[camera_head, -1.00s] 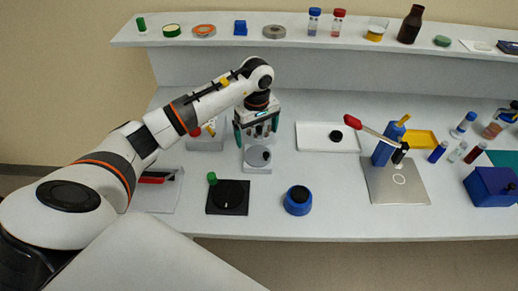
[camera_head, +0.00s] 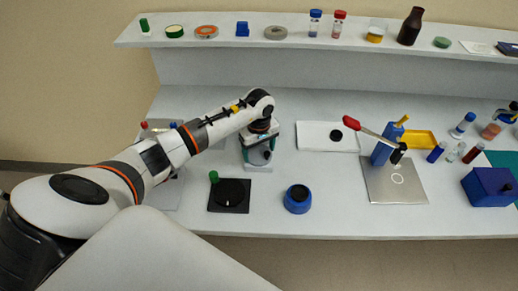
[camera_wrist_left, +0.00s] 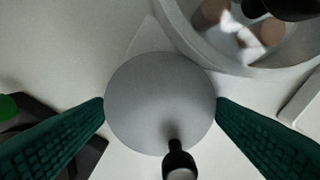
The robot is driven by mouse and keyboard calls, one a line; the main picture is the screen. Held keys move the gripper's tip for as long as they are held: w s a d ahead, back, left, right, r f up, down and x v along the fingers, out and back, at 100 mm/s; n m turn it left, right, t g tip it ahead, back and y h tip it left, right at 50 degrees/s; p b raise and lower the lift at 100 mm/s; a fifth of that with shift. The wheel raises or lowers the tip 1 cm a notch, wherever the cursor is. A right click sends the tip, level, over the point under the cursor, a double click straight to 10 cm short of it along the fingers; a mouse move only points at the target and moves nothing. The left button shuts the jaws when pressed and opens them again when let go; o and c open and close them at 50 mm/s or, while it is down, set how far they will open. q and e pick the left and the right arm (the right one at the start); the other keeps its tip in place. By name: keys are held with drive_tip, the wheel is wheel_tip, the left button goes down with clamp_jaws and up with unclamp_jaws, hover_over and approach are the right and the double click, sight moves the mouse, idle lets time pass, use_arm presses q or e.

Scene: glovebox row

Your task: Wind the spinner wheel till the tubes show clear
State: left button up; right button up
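The spinner stands on a pale base (camera_head: 257,168) at the middle left of the bench, mostly hidden under my left gripper (camera_head: 259,150). In the left wrist view its wheel is a plain grey disc (camera_wrist_left: 155,95) with a black knob (camera_wrist_left: 179,163) near its lower edge. My left gripper's green fingers (camera_wrist_left: 160,104) stand wide apart, one on each side of the disc; contact with its rim cannot be told. A round, pale bowl (camera_wrist_left: 235,62) at the upper right holds blurred brownish shapes; whether these are clear tubes I cannot tell. My right gripper is out of view.
A black square unit with a dial (camera_head: 231,194) and green knob (camera_head: 214,177) stands in front of the spinner. A blue round pot (camera_head: 298,199) is right of it. A white tray (camera_head: 312,138) lies to the right. A shelf (camera_head: 290,47) with small items runs behind.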

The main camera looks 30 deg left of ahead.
use_arm(q)
drive_tip(key=c, duration=0.4)
drive_tip(key=shift+a+f+m+b, duration=0.15)
drive_tip(key=shift+m+b, duration=0.15)
drive_tip(key=shift+b, duration=0.35)
drive_tip(key=m+b, duration=0.6)
drive_tip(key=b, duration=0.4)
drive_tip(key=shift+m, duration=0.4)
drive_tip(key=shift+m+b, duration=1.65)
drive_tip(key=shift+m, duration=0.05)
drive_tip(key=shift+r, duration=0.2)
drive_tip(key=o, duration=1)
